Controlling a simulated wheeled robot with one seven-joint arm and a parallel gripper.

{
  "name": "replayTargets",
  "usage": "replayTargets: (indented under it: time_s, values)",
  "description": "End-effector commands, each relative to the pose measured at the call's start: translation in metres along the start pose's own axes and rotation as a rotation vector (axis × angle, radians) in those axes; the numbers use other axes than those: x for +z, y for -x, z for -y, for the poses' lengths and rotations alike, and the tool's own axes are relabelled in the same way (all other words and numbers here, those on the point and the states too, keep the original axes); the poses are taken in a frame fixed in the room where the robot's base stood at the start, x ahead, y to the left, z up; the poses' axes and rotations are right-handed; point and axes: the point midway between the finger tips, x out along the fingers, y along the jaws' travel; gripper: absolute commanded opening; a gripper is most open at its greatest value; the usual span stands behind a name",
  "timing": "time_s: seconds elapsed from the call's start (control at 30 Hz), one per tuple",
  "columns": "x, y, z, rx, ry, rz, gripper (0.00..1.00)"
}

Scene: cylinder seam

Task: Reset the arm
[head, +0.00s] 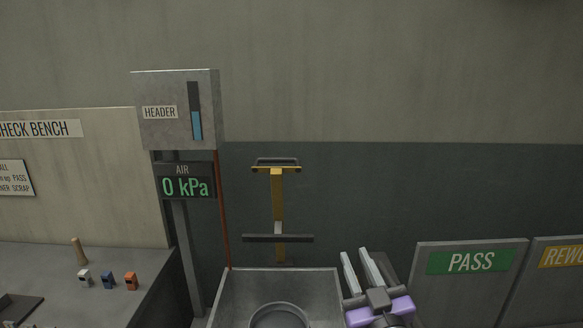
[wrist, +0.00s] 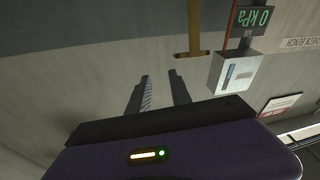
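My gripper (head: 359,269) is at the lower middle right of the head view, beside the right wall of a grey open-topped box (head: 237,296). Its two fingers point up and stand apart with nothing seen between them. In the wrist view my gripper (wrist: 158,82) also shows its two fingers apart and empty, with the grey wall behind them. The purple part of my wrist shows below the fingers in the head view.
The box holds a round metal rim (head: 279,310). A header unit (head: 177,112) and an air display (head: 185,187) reading 0 kPa stand left. A bench (head: 40,262) holds small coloured pieces. A PASS panel (head: 470,262) stands right.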

Motion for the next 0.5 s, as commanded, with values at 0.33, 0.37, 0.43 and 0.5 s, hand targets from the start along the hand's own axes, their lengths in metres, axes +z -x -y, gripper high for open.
replayTargets:
  time_s: [0.33,0.37,0.43,0.5]
  values:
    - [0.042,0.151,-0.003,0.092,-0.145,0.008,0.25]
    - [0.044,0.164,-0.003,0.097,-0.154,0.011,0.25]
    - [0.046,0.192,-0.003,0.11,-0.17,0.018,0.25]
    - [0.047,0.221,-0.004,0.121,-0.185,0.029,0.25]
